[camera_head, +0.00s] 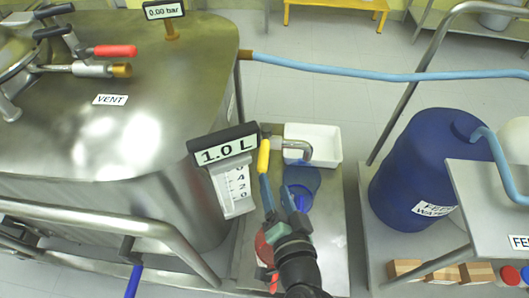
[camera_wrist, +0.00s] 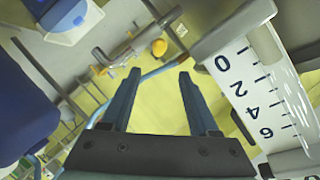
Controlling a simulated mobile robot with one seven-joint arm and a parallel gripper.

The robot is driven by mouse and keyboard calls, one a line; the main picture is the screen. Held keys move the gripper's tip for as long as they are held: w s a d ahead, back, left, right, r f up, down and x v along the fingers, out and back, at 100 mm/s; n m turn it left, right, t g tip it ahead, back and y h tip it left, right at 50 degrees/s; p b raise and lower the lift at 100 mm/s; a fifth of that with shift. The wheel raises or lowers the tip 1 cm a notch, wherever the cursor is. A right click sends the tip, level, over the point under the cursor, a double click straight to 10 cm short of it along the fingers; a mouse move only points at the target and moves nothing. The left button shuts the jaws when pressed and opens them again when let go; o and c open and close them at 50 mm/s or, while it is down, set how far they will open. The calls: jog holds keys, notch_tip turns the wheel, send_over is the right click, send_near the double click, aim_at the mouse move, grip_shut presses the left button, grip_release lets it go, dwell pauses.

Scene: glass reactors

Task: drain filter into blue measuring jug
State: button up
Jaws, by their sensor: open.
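The blue measuring jug (camera_head: 302,181) stands on the steel bench (camera_head: 325,235), below a bent metal outlet pipe (camera_head: 298,148). A blue shape at the upper left of the wrist view (camera_wrist: 65,20) looks like the jug. A yellow valve handle (camera_head: 264,155) is beside the pipe; it also shows in the wrist view (camera_wrist: 158,47), just beyond and between my fingertips. My gripper (camera_head: 276,186) is open and empty, with its two fingers apart in the wrist view (camera_wrist: 159,73). The filter's level display (camera_head: 223,150) reads 1.0 L above a printed scale. Contact with the handle cannot be told.
A white tray (camera_head: 318,143) lies behind the jug. A steel vessel (camera_head: 125,110) marked VENT fills the left, with a rail (camera_head: 120,225) in front. A blue drum (camera_head: 415,170) stands at the right. A blue hose (camera_head: 380,73) crosses the back.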

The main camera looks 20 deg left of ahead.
aim_at(267, 161)
jog(key=x, duration=0.4)
jog(key=b+x, duration=0.1)
jog(key=x, duration=0.7)
jog(key=shift+w+a+f+b, duration=0.2)
jog(key=shift+f+b, duration=0.15)
grip_shut()
dwell(1.0)
